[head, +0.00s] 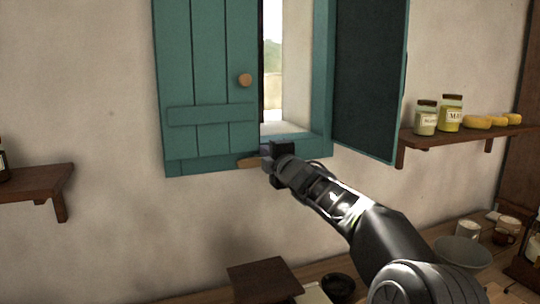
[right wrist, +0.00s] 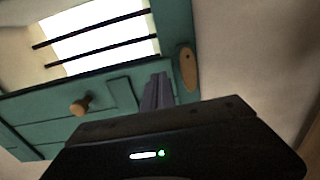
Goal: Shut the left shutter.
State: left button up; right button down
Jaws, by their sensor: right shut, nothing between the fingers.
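The left shutter (head: 208,60), teal planks with a round wooden knob (head: 245,80), covers the left part of the window and looks flush or nearly flush with the frame. I cannot tell whether a small gap remains. Its knob also shows in the right wrist view (right wrist: 80,105). My right gripper (head: 272,157) is shut and empty, low at the window's bottom frame, just right of a small wooden piece (head: 247,162). In the right wrist view, my shut fingers (right wrist: 157,92) are beside this wooden piece (right wrist: 188,68); contact is unclear. My left gripper is out of view.
The right shutter (head: 370,80) stands open, swung out to the right. A shelf (head: 460,137) with jars stands right of it, another shelf (head: 35,183) at left. A counter below holds a bowl (head: 462,252) and a brown board (head: 264,280). Dark bars (right wrist: 95,38) cross the window opening.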

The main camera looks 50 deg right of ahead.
pick_arm(q)
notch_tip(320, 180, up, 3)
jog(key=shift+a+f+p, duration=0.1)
jog(key=shift+p, duration=1.1)
pick_arm(e)
jog(key=s+d, duration=0.5)
jog(key=d, duration=0.3)
jog(key=shift+s, duration=0.4)
